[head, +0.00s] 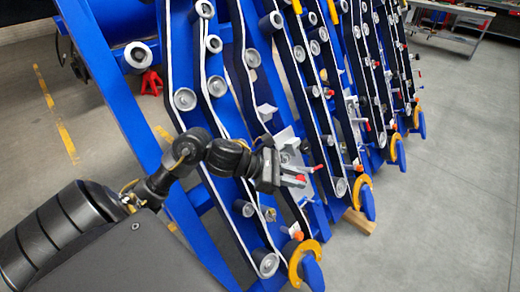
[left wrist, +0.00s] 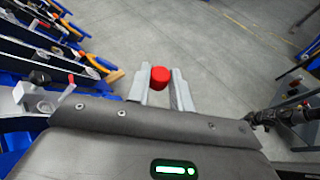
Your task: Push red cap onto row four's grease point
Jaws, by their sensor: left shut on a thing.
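My left gripper (head: 297,179) reaches in from the left in the head view, beside the blue row units. It is shut on a small round red cap (left wrist: 160,77), which sits between the two grey fingertips in the left wrist view. The red cap (head: 303,179) also shows at the fingertips in the head view. Below the cap in the left wrist view is grey floor. The cap looks clear of the rows there. I cannot tell which fitting is row four's grease point. My right gripper is not clearly in view.
Several blue row units with grey rollers (head: 185,99) and belts run across the head view, with yellow-orange hooked tips (head: 303,262). Red-tipped parts (head: 318,167) stick out near my gripper. A wooden block (head: 359,221) lies on the floor. Open floor (head: 440,180) is at the right.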

